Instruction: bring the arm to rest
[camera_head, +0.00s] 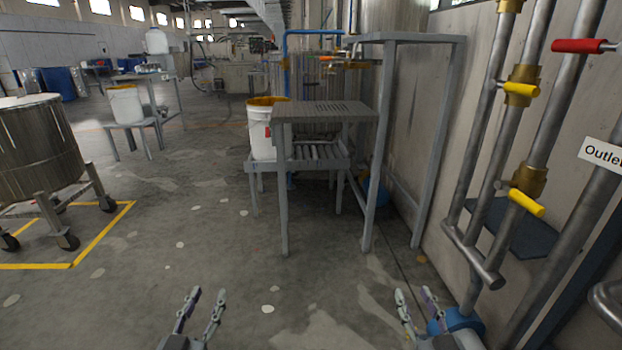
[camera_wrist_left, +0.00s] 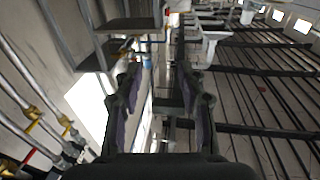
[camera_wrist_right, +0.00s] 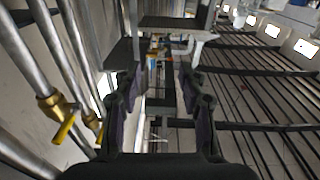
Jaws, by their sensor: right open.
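My left gripper (camera_head: 203,307) is low in the head view, left of the middle, with its two fingers apart and nothing between them. In the left wrist view its fingers (camera_wrist_left: 165,100) also stand apart and empty. My right gripper (camera_head: 416,298) is low and right of the middle in the head view, near the wall pipes. Its fingers are apart and empty. In the right wrist view the fingers (camera_wrist_right: 163,100) show a clear gap. Neither gripper touches anything that I can see.
Pipes with yellow-handled valves (camera_head: 526,203) and a red handle (camera_head: 579,46) run along the right wall. A grey metal stand (camera_head: 325,112) and a white bucket (camera_head: 262,145) are ahead. A steel vat (camera_head: 40,150) on casters is at left. The floor (camera_head: 170,240) between is clear.

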